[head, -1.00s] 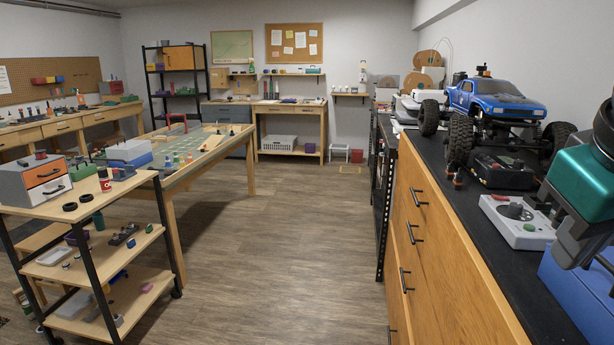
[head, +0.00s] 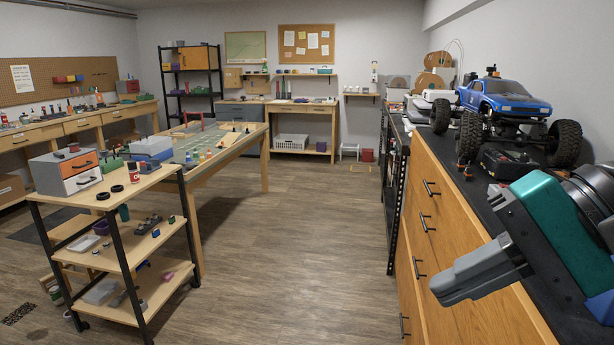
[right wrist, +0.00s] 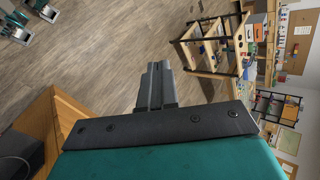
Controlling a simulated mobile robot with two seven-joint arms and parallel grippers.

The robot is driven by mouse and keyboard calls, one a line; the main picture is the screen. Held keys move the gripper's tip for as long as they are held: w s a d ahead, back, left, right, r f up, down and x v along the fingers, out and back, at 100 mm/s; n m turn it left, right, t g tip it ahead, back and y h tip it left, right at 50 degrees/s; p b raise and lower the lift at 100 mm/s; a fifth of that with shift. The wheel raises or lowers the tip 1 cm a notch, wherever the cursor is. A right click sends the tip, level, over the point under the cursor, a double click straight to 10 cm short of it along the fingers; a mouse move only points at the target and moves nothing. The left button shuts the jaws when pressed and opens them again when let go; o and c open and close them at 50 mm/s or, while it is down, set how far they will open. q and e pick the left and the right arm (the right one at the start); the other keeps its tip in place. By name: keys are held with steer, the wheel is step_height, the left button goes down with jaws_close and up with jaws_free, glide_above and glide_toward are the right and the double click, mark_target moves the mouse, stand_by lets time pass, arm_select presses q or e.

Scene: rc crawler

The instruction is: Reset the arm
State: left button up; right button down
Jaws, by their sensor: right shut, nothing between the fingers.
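My right gripper (head: 462,280) is shut and empty. In the head view it comes in from the right on a teal and grey arm and points left, out past the front edge of the black-topped wooden drawer cabinet (head: 461,221). In the right wrist view its closed fingers (right wrist: 157,88) point out over the open wood floor. My left gripper is in neither view.
A blue RC crawler (head: 508,102) stands on the cabinet behind my right arm. A rolling cart (head: 136,182) with a drawer box and small parts stands at left, before a work table (head: 262,137). The middle floor (head: 300,240) is clear.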

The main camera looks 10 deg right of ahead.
steer(key=w+d+r+m+t+y, duration=0.1)
steer(key=w+r+m+t+y, duration=0.15)
steer(key=m+t, duration=0.45)
steer(key=w+r+m+t+y, duration=0.2)
steer(key=w+m+t+y, duration=0.15)
steer(key=m, duration=0.75)
steer(key=w+d+f+m+t+h, duration=0.2)
steer(key=d+f+m+h, duration=0.45)
steer(key=m, duration=0.75)
steer(key=w+d+f+m+t+h, duration=0.2)
steer(key=d+f+m+h, duration=0.45)
steer(key=m, duration=0.65)
steer(key=s+a+f+m+g+h, duration=0.1)
steer(key=s+f+m+g+h, duration=0.2)
steer(key=f+m, duration=0.4)
steer(key=s+a+f+m+g+h, duration=0.1)
steer(key=s+f+m+g+h, duration=0.25)
steer(key=f, duration=0.55)
steer(key=s+a+f+m+g+y, duration=0.5)
steer(key=s+a+f+m+g, duration=0.25)
steer(key=s+a+f, duration=0.35)
steer(key=w+a+f+n+t+y, duration=0.1)
steer(key=w+f+t, duration=0.5)
steer(key=f, duration=0.1)
steer(key=shift+w+f+y, duration=0.2)
steer(key=shift+w+y, duration=0.1)
steer(key=shift+y, duration=0.05)
steer(key=shift+t, duration=0.25)
